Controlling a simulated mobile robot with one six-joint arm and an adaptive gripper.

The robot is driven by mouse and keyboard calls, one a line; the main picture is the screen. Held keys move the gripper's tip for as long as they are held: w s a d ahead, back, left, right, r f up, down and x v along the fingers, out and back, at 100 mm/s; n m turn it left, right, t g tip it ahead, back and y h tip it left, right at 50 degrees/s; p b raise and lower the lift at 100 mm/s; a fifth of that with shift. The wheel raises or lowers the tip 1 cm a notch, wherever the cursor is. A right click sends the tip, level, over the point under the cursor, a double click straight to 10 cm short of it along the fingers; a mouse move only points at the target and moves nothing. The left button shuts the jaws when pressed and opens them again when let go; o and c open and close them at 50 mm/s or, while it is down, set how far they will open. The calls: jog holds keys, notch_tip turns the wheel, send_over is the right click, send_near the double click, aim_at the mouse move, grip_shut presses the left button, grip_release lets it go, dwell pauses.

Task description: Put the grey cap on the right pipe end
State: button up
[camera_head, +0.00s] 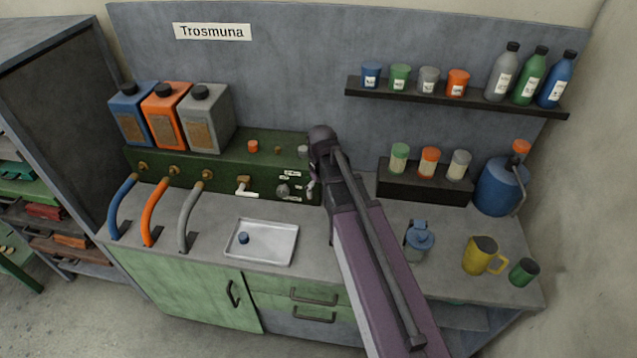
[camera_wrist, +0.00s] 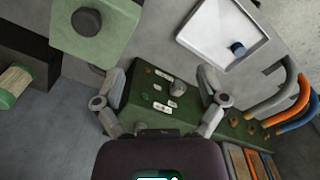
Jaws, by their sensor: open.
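A small grey cap (camera_head: 302,151) stands on the green bench box, just left of my arm. I cannot pick it out surely in the wrist view. Blue, orange and grey pipes curve up from the counter at the left; the grey pipe (camera_head: 188,215) is the rightmost, with a brass-coloured end (camera_head: 207,174) near the box front. The pipes also show at the right of the wrist view. My gripper (camera_wrist: 161,102) is open, with nothing seen between its fingers, over the green box panel. In the head view my arm mostly hides it.
An orange cap (camera_head: 253,146) stands on the box, and a blue cap (camera_head: 243,238) lies in the white tray (camera_head: 262,258). Jugs (camera_head: 205,115) stand behind the pipes. A jar, yellow mug (camera_head: 481,255) and green cup are at the right. A shelf (camera_head: 460,99) holds bottles above.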

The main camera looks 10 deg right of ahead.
jog(key=shift+s+f, duration=0.15)
jog(key=shift+s, duration=0.65)
jog(key=shift+f, duration=0.1)
jog(key=s+f+m+b, duration=0.2)
jog(key=s+f+b, duration=0.5)
jog(key=s, duration=0.2)
jog(key=shift+s+f+m+b, duration=0.15)
jog(key=shift+s+m+b, duration=0.15)
jog(key=shift+m+b, duration=0.1)
jog(key=shift+d, duration=0.1)
dwell(0.8)
